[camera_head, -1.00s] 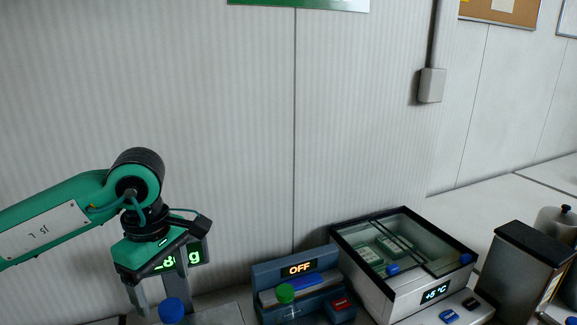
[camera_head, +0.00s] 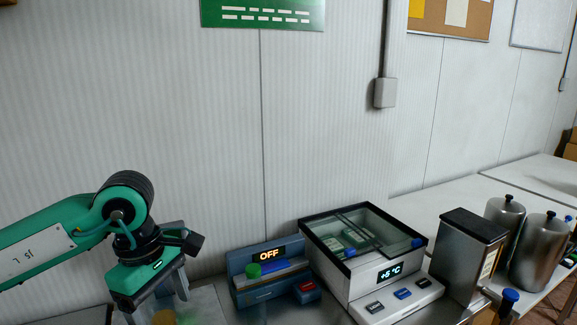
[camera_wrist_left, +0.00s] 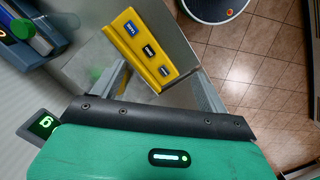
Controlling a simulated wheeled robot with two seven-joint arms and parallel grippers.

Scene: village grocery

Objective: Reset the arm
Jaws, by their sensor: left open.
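My left arm comes in from the left in the head view, and its green and black gripper (camera_head: 157,308) points down at the lower left. The gripper is open and empty. In the left wrist view its two grey fingers (camera_wrist_left: 161,82) stand apart on either side of a yellow panel (camera_wrist_left: 140,50) with blue and black buttons. I cannot tell the distance to this panel. My right gripper is in neither view.
A blue device (camera_head: 272,274) reading OFF stands right of the gripper. A glass-topped cooler box (camera_head: 352,272) and a metal dispenser (camera_head: 466,262) stand further right, with metal canisters (camera_head: 537,250) behind. The wall is close behind; tiled floor (camera_wrist_left: 262,75) shows in the wrist view.

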